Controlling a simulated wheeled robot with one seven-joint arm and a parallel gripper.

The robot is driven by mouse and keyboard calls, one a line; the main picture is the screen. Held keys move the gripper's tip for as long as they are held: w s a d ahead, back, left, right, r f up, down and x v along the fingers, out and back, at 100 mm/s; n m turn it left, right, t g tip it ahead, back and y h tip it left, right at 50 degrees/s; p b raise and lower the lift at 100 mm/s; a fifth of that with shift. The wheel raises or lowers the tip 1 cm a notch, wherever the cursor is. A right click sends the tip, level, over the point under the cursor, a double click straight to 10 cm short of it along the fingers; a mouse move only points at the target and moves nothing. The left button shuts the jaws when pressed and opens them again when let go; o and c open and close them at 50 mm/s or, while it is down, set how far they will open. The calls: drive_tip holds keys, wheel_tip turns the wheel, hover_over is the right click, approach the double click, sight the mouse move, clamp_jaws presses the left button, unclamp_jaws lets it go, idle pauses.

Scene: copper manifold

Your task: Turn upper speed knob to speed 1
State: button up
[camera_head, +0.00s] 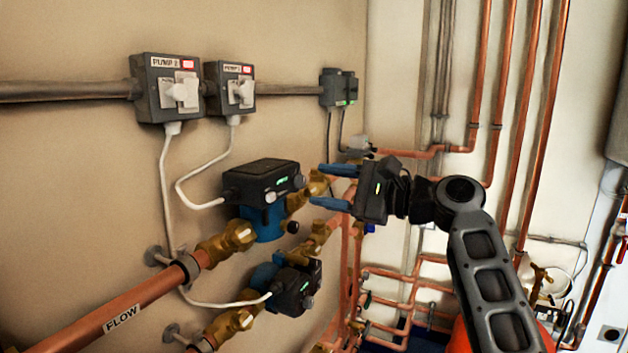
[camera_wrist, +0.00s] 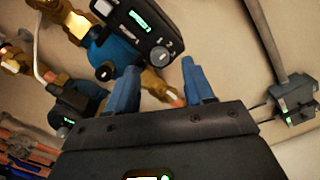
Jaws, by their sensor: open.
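The upper pump (camera_head: 262,176) is a black control box on a blue body, mounted on the copper pipework at the wall. I cannot read which speed is set. My gripper (camera_head: 320,186) is open and empty, its blue fingers pointing at the pump from the right, apparently apart from the knob.
A lower pump (camera_head: 296,284) sits below the upper one. Brass fittings (camera_head: 318,183) and copper pipes are close to the fingers. Two grey switch boxes (camera_head: 168,88) with white cables are above left. A small grey box (camera_head: 338,88) is on the wall above.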

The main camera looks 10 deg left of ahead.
sight(304, 183)
drive_tip(key=shift+x, duration=1.75)
clamp_jaws()
